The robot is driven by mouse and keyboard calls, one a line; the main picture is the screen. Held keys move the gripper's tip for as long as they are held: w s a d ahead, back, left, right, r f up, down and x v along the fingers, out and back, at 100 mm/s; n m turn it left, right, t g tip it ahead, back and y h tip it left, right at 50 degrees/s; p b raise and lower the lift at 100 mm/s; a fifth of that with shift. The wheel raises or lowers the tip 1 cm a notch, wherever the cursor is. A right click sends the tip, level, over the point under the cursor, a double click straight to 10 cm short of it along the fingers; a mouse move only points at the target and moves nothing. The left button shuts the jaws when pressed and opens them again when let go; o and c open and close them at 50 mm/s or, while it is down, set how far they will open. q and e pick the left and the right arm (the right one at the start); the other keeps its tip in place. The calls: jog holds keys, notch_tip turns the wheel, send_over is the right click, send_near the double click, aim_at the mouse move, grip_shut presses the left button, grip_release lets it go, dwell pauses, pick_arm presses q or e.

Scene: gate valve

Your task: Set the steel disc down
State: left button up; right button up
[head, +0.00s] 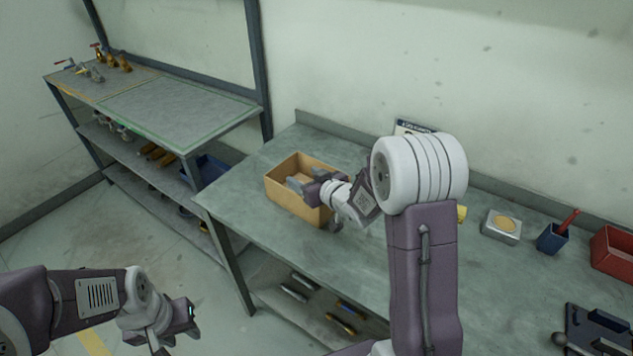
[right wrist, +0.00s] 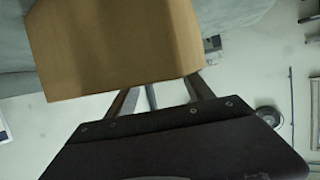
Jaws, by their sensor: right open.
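An open cardboard box (head: 286,197) stands on the grey-green workbench in the head view. My right gripper (head: 304,184) is at the box, its fingers over or inside the open top. In the right wrist view the box wall (right wrist: 115,45) covers the tips of the spread fingers (right wrist: 162,92), and nothing shows held between them. I cannot make out the steel disc for certain. A round grey ringed thing (right wrist: 268,118) shows at the right of the wrist view, apart from the fingers. My left gripper (head: 178,328) hangs low at the left, away from the bench; its jaws are unclear.
The workbench (head: 258,222) is bare left of the box. A small block with a yellowish round top (head: 502,226), a blue cup (head: 552,238) and a red bin (head: 614,252) stand at the right. A shelf rack (head: 165,110) with valves stands at the left.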

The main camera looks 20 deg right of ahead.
jog(key=v, duration=0.7)
jog(key=shift+r, duration=0.2)
jog(key=shift+s, duration=0.1)
